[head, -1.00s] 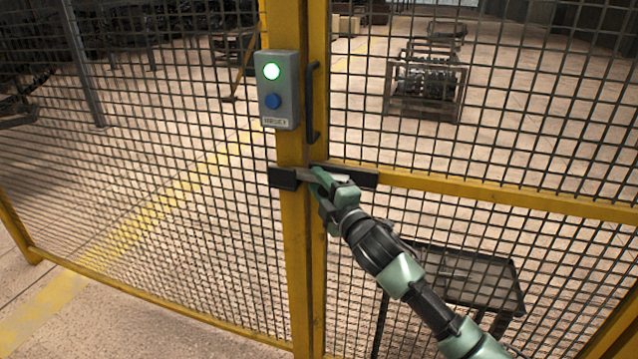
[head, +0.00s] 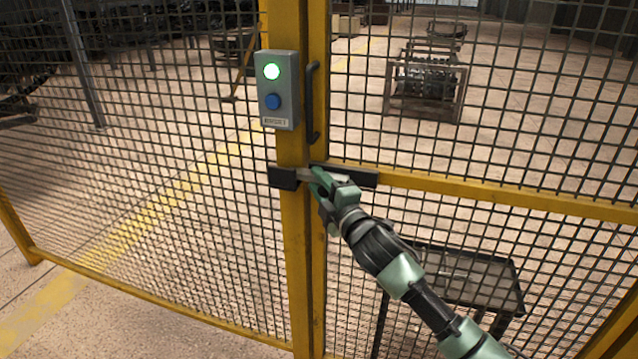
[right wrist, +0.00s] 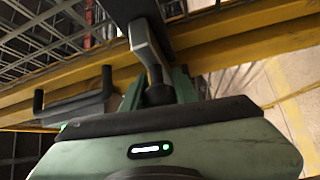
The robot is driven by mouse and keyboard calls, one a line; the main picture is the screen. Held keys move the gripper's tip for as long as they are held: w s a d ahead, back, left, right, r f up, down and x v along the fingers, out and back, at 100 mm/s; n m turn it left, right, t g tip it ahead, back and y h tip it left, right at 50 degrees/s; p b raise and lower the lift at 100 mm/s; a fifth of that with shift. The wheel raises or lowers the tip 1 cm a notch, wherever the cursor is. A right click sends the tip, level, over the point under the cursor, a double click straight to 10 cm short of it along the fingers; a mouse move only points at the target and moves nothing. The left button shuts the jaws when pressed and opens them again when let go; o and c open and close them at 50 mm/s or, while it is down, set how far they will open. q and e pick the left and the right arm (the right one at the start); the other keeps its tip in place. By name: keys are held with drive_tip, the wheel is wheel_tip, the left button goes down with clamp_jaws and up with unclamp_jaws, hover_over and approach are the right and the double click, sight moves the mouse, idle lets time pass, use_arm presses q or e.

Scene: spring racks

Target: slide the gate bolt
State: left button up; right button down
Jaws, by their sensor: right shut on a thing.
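The gate bolt (right wrist: 145,45) is a grey metal bar across the seam between the yellow fixed post and the gate frame. In the head view its dark keeper (head: 283,177) is on the post at left and its dark mount (head: 363,177) is on the gate rail at right. My right gripper (head: 318,177) is at the bolt between them, hiding part of the bar. In the right wrist view my right gripper's green fingers (right wrist: 158,88) are shut around the bolt's dark knob. How far the bar reaches into the keeper is hidden. My left gripper is out of view.
A grey control box (head: 277,90) with a lit green light and a blue button is on the post. A black pull handle (head: 312,102) is beside it on the gate. Mesh panels fill both sides. A dark table (head: 465,275) and a parts rack (head: 425,85) stand behind the mesh.

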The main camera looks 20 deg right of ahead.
drive_tip(key=d, duration=0.1)
drive_tip(key=s+d+p, duration=0.1)
drive_tip(key=s+d, duration=0.1)
drive_tip(key=shift+s+d+f, duration=0.1)
drive_tip(key=shift+s+d, duration=0.15)
drive_tip(key=shift+d, duration=0.1)
drive_tip(key=c, duration=1.1)
unclamp_jaws()
drive_tip(key=shift+w, duration=0.1)
drive_tip(key=v, duration=0.7)
drive_tip(key=shift+s+b, duration=0.35)
drive_tip(key=shift+s, duration=0.05)
